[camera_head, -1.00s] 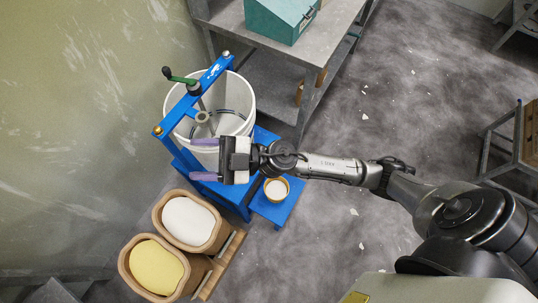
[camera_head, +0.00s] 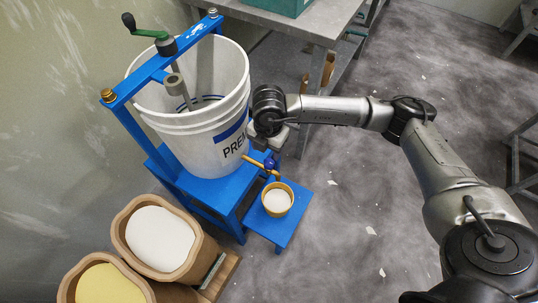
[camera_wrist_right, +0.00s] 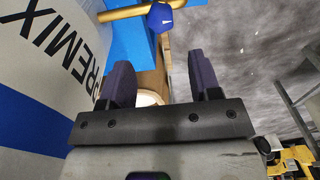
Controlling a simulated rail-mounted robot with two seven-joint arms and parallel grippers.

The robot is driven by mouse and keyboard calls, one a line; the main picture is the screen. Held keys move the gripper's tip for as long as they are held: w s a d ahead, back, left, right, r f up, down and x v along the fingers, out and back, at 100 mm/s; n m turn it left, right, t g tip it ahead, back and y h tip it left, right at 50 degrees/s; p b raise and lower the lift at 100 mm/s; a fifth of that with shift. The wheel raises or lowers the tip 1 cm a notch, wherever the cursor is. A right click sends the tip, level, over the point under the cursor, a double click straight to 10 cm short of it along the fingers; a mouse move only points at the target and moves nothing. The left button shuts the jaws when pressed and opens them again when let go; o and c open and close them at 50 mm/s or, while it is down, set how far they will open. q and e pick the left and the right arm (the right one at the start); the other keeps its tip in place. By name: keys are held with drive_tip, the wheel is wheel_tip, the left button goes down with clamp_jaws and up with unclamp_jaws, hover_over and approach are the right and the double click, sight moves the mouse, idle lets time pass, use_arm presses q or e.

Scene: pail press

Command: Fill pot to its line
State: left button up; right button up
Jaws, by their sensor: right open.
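The white pail (camera_head: 215,150), lettered PREMIX, stands in the blue press; its wall also shows in the right wrist view (camera_wrist_right: 35,60). A brass tap with a blue handle (camera_head: 269,164) sticks out low on the pail's side. The handle also shows in the right wrist view (camera_wrist_right: 160,17). The tan pot (camera_head: 278,211) stands below the tap with pale contents inside; I cannot make out its line or any stream. My right gripper (camera_wrist_right: 163,80) is open and empty, close to the tap, its fingers apart from the handle. My left gripper is out of view.
The press has a green crank handle (camera_head: 150,33) on top. Two wooden tubs, one with white contents (camera_head: 160,238) and one with yellow (camera_head: 108,285), stand at lower left. A grey metal table (camera_head: 270,22) stands behind.

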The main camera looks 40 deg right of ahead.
sight(269, 162)
drive_tip(key=shift+d+f+b, duration=0.35)
drive_tip(key=shift+f+b, duration=0.25)
drive_tip(key=shift+f, duration=0.25)
wheel_tip(269, 162, down, 8)
drive_tip(key=b, duration=0.7)
drive_tip(key=shift+r, duration=0.1)
drive_tip(key=shift+r+p, duration=0.3)
drive_tip(key=shift+c, duration=0.8)
drive_tip(key=c, duration=0.4)
